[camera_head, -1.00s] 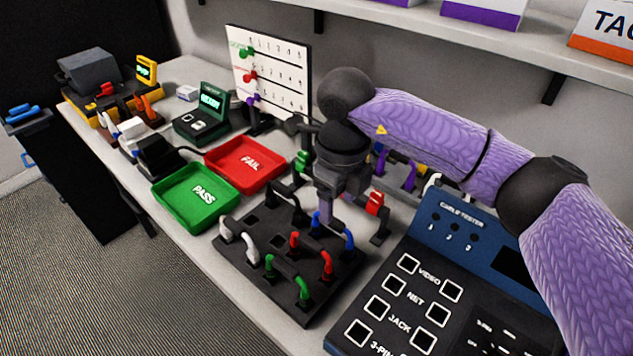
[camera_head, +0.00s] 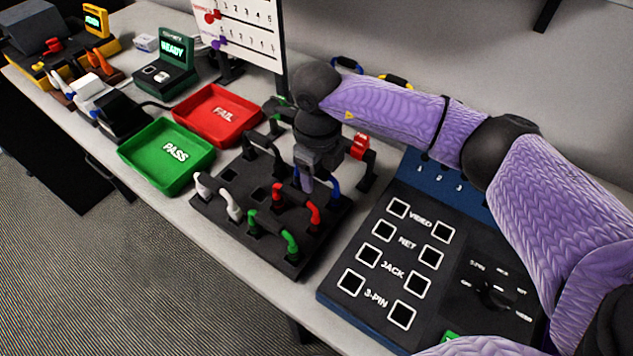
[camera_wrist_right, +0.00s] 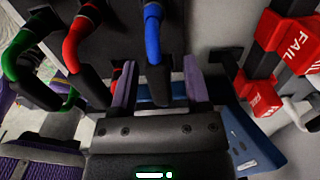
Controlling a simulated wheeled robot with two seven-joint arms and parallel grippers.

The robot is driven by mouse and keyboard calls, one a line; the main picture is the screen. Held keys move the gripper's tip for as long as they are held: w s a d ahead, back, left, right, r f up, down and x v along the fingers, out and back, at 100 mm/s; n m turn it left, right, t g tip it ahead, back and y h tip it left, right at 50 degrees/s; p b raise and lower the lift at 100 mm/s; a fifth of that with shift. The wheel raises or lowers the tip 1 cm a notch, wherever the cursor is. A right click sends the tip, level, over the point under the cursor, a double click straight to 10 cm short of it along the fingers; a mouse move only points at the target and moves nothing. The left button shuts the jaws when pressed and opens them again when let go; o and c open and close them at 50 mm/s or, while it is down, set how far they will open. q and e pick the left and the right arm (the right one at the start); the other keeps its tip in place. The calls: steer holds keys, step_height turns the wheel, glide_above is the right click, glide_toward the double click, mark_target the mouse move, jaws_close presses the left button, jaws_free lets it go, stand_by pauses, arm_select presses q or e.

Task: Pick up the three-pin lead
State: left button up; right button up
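A black rack (camera_head: 210,208) holds several short leads: white (camera_head: 222,192), green (camera_head: 275,232), red (camera_head: 297,204), blue (camera_head: 334,184) and black. No label shows which of them is the three-pin lead. My right gripper (camera_head: 307,184) points down over the rack's right side, close to the blue lead. In the right wrist view its two purple fingers (camera_wrist_right: 160,88) are apart, with the blue lead (camera_wrist_right: 152,35) reaching down between them. Contact with the lead cannot be told. The red lead (camera_wrist_right: 75,45) and green lead (camera_wrist_right: 22,65) are to the left there. My left gripper is not in view.
A blue and black cable tester (camera_head: 375,235) stands right of the rack. A green PASS tray (camera_head: 150,178) and red FAIL tray (camera_head: 245,115) lie to the left.

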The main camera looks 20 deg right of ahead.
jaws_close()
steer(key=shift+r, duration=0.1)
step_height(320, 180, up, 13)
steer(key=p, duration=0.4)
steer(key=shift+p, duration=0.3)
